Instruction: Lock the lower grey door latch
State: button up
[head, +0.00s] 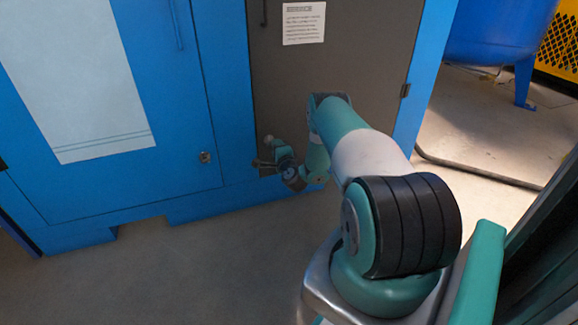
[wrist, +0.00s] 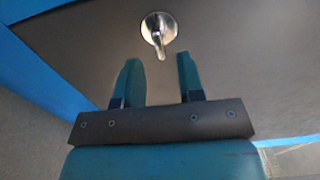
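The grey door (head: 345,60) stands in the blue cabinet front. Its lower latch (wrist: 159,30) shows in the wrist view as a round shiny metal piece with a short lever pointing down, leaning slightly right. In the head view a small pale knob, apparently this latch (head: 269,139), sits low near the door's left edge, partly crowded by my gripper. My gripper (wrist: 158,65) is open and empty, its two teal fingers spread below the latch in the wrist view. No contact with the lever shows. It also shows in the head view (head: 262,157), close to the door's lower left.
A similar latch (head: 205,157) sits on the blue door (head: 170,110) to the left. A dark handle (head: 264,12) is higher on the grey door. A blue tank (head: 495,30) and a cable (head: 470,172) are at the right. The floor before the cabinet is clear.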

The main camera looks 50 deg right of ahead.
jog(key=p+v, duration=1.3)
jog(key=p, duration=0.5)
jog(key=shift+a, duration=0.15)
